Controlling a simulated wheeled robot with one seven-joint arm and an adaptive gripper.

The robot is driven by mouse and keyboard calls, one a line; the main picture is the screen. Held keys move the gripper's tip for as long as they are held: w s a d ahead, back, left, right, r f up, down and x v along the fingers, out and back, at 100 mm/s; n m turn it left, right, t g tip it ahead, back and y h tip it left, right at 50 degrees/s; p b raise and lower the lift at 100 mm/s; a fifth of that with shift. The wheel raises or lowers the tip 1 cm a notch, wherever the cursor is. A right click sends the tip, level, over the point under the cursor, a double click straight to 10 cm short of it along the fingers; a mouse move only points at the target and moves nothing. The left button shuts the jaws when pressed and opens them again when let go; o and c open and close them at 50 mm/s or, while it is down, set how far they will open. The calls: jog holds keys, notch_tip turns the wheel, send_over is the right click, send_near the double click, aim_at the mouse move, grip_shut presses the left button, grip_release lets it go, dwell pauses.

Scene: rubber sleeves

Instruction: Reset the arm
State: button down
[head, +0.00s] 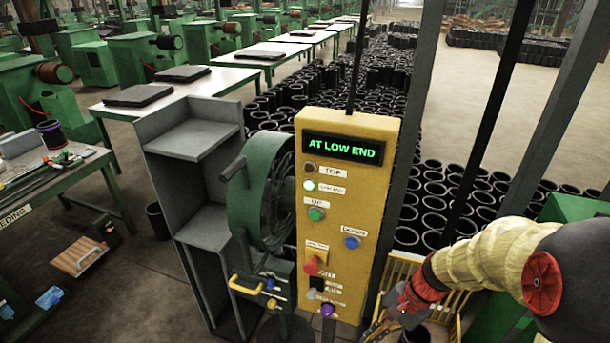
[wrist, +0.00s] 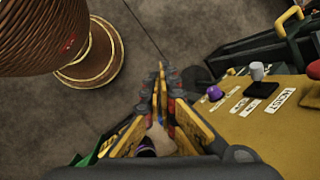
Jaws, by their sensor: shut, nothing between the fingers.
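My arm (head: 490,260) reaches in from the right in the head view, in a pale ribbed cover with red parts. My gripper (wrist: 161,72) points away from the camera in the wrist view, its dark-tipped yellow fingers brought together and empty. It is apart from the yellow control panel (wrist: 262,125), which stands to its right. In the head view the gripper (head: 372,331) is small and partly hidden, low beside the panel's (head: 277,214) right edge. The panel display (head: 343,148) reads "AT LOW END", and a white lamp (head: 309,185) is lit.
A brown ribbed cylinder (wrist: 42,35) fills the wrist view's upper left. A purple knob (wrist: 214,92) is on the panel near the fingers. A grey shelf (head: 190,143) and green wheel (head: 247,205) stand left of the panel. Black sleeves (head: 433,220) crowd the floor behind.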

jog(key=s+d+r+n+t+h+b, duration=0.1)
jog(key=s+r+n+t+h+b, duration=0.1)
jog(key=s+r+n, duration=0.3)
jog(key=s+d+r+n+t+h+b, duration=0.1)
jog(key=s+r, duration=0.6)
jog(key=r, duration=0.7)
jog(key=n+t+h+b, duration=0.1)
jog(key=n+t+h, duration=0.1)
jog(key=n+t, duration=0.1)
jog(key=shift+n, duration=0.7)
